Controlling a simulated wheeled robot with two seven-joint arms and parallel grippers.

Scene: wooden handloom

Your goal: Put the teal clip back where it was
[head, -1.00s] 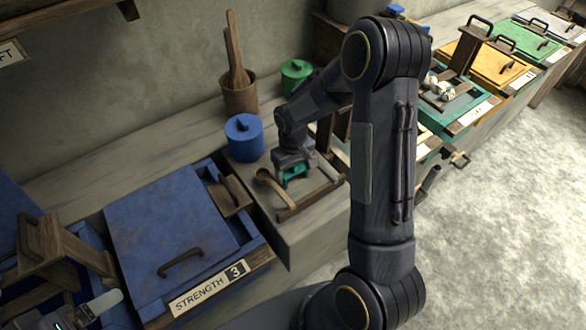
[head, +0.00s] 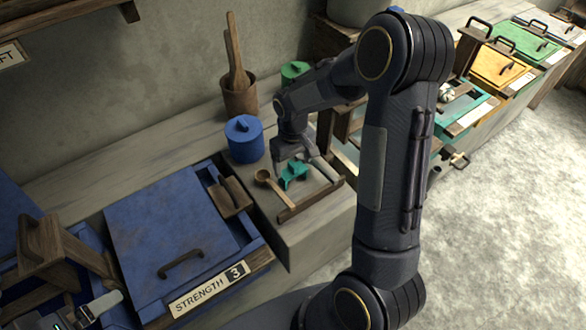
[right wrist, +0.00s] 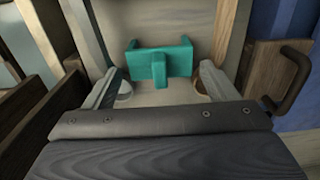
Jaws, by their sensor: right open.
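The teal clip (head: 293,177) lies on the grey worktop, just right of a wooden spoon (head: 269,183). My right gripper (head: 297,170) is open above and around it. In the right wrist view, the clip (right wrist: 160,62) shows beyond and between the two spread fingertips (right wrist: 161,82), with a gap on each side; nothing is held. Part of my left gripper (head: 90,312) shows at the bottom left corner, and its jaw opening cannot be made out.
A blue lidded pot (head: 243,140) stands behind the spoon, near a wooden cup of utensils (head: 240,98). A blue box (head: 170,230) labelled Strength 3 stands at the left. A green pot (head: 294,71) is behind my arm.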

